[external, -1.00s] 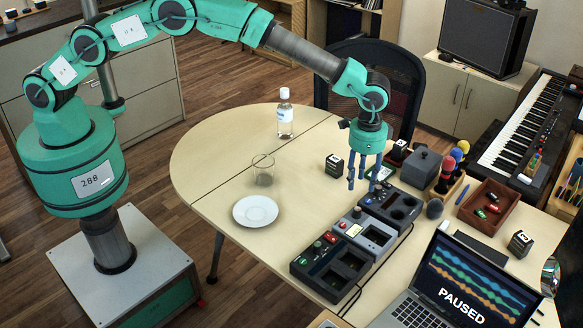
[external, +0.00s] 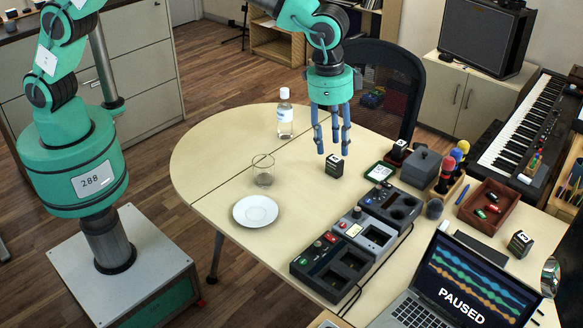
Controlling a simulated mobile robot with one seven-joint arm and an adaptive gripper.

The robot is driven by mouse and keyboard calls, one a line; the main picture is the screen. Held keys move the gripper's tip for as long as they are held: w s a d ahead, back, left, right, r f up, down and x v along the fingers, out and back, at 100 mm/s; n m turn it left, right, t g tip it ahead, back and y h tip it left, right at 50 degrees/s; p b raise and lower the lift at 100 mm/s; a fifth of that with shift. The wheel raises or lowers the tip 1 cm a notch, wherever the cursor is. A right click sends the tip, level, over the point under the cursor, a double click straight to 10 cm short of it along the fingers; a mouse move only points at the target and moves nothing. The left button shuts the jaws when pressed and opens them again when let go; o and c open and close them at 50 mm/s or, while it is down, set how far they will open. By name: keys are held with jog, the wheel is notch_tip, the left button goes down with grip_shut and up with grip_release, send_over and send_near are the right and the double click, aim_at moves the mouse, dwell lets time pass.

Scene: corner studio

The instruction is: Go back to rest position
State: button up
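My gripper (external: 331,148) hangs pointing down over the far part of the round-ended table (external: 215,160). Its blue fingers are spread and I see nothing between them. A small black cube (external: 334,166) with a white label sits on the table just below and beside the fingertips. My teal arm arches in from the upper left, partly out of the picture at the top.
A bottle (external: 285,114), a clear glass (external: 263,170) and a white plate (external: 255,211) stand left of my gripper. Black device modules (external: 330,268), a grey box (external: 420,166), a brown tray (external: 488,205) and a laptop (external: 458,285) occupy the right. A dark chair (external: 400,90) stands behind.

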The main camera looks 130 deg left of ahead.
jog(key=s+d+r+m+t, duration=0.1)
jog(key=s+d+r, duration=0.7)
jog(key=d+r, duration=0.55)
jog(key=s+d+r+m+t, duration=0.1)
jog(key=s+d+r, duration=0.4)
jog(key=s+d, duration=0.3)
jog(key=s+d+r+m+t, duration=0.1)
jog(key=s+d+r, duration=0.4)
jog(key=s, duration=0.5)
jog(key=s+d+f+m, duration=0.1)
jog(key=s+d, duration=0.3)
jog(key=s, duration=0.4)
jog(key=s+d+f+t, duration=0.1)
jog(key=s+d+f, duration=0.1)
jog(key=s, duration=0.6)
jog(key=s+d+f+m, duration=0.1)
jog(key=s+d+f, duration=0.1)
jog(key=s+d, duration=0.3)
jog(key=s, duration=0.3)
jog(key=shift+s+d+f+m+t+h, duration=0.3)
jog(key=shift+s+f+h, duration=0.05)
jog(key=shift+h, duration=0.05)
jog(key=shift+r, duration=0.1)
